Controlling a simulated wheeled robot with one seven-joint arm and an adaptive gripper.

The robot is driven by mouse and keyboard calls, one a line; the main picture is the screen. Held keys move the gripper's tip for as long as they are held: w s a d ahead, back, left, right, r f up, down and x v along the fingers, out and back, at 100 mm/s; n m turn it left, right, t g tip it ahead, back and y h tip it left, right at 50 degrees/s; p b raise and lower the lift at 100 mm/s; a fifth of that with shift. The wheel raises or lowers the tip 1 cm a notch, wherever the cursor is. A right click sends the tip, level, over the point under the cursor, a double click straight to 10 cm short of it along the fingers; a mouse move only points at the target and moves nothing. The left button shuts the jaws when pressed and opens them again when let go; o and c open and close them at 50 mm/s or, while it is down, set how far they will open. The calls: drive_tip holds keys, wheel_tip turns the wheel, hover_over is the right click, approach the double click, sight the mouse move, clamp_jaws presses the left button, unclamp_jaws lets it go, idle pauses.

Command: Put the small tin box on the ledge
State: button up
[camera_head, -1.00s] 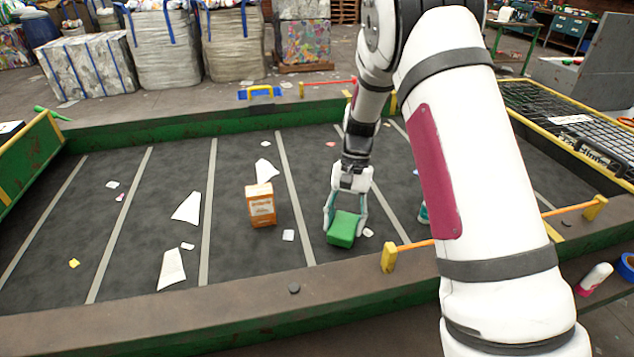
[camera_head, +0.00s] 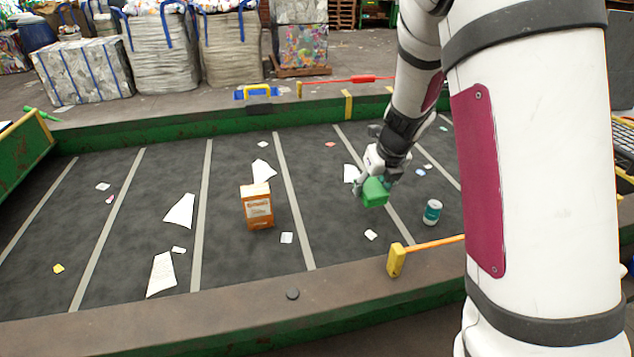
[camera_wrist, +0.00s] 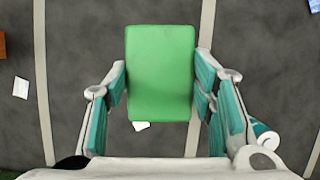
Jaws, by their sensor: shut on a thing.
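The small tin box (camera_head: 375,192) is green and held in my gripper (camera_head: 372,186) above the dark belt in the head view. In the wrist view the green box (camera_wrist: 160,72) sits between the two teal-padded fingers of my gripper (camera_wrist: 160,90), which are shut on its sides. The ledge is probably the brown-topped near edge of the belt (camera_head: 200,325), in front of and below the gripper; the frames do not name it. The box is apart from the belt and this edge.
An orange carton (camera_head: 257,207) stands on the belt left of my gripper. A teal and white can (camera_head: 432,212) stands to its right. An orange bar on a yellow post (camera_head: 396,261) rises from the near edge. Paper scraps lie around.

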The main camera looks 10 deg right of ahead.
drive_tip(key=shift+w+d+r+m, duration=0.1)
drive_tip(key=shift+w+d+m, duration=0.15)
drive_tip(key=shift+m, duration=0.15)
drive_tip(key=w, duration=0.5)
drive_tip(key=w+d+f, duration=0.1)
drive_tip(key=w, duration=0.4)
drive_tip(key=w+d+b, duration=0.1)
drive_tip(key=w, duration=0.4)
drive_tip(key=shift+w+f, duration=0.2)
drive_tip(key=shift+f, duration=1.75)
drive_tip(key=o, duration=1.2)
drive_tip(key=shift+f, duration=0.15)
drive_tip(key=shift+c, duration=0.2)
